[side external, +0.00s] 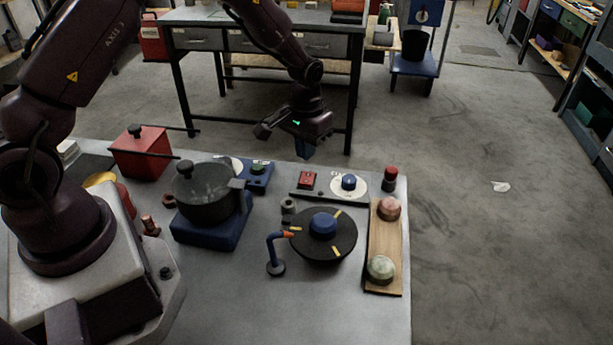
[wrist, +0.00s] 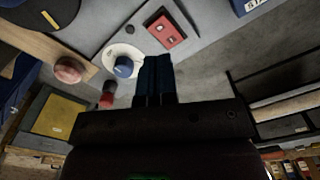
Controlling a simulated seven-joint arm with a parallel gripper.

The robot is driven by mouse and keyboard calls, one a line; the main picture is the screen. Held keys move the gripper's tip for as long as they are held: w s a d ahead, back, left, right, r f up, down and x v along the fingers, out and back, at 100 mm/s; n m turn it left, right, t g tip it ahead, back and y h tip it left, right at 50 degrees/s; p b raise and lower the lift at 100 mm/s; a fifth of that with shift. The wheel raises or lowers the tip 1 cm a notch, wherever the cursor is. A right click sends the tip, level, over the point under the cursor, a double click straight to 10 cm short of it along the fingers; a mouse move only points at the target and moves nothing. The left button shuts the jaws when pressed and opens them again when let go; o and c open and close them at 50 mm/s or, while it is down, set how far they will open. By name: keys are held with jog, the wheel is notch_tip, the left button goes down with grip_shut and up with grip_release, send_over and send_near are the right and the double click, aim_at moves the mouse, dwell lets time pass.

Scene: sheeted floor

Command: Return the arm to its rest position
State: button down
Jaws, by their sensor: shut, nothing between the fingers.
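My gripper (side external: 306,149) hangs past the far edge of the grey table (side external: 290,310) in the side external view, with its blue fingers above the edge area. In the wrist view my gripper (wrist: 155,75) shows its two blue fingers side by side and closed, with nothing between them. The dark arm reaches over from the left, bent downward at the wrist. No object is held.
On the table stand a grey pot (side external: 207,197) on a blue base, a red box (side external: 140,155), a black turntable (side external: 340,245) with a blue knob, a bent blue spout (side external: 272,250), a switch panel (side external: 325,185) and a wooden board (side external: 384,225). A workbench (side external: 265,30) stands behind.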

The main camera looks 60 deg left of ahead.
jog(key=shift+s, duration=0.2)
jog(key=shift+s+d+f+g, duration=0.1)
jog(key=shift+s+f+g, duration=0.1)
jog(key=shift+s, duration=0.2)
jog(key=shift+s+f+g, duration=0.1)
jog(key=shift+s+g, duration=0.1)
jog(key=shift+s, duration=0.2)
jog(key=s+d+r+m+t, duration=0.1)
jog(key=s+d+r+t, duration=0.1)
jog(key=s+r, duration=0.9)
jog(key=s+d+r+m+t, duration=0.2)
jog(key=s+r, duration=0.8)
jog(key=r, duration=0.5)
jog(key=shift+s+d+r+t, duration=0.35)
jog(key=shift+d+t, duration=0.1)
jog(key=shift+t, duration=0.75)
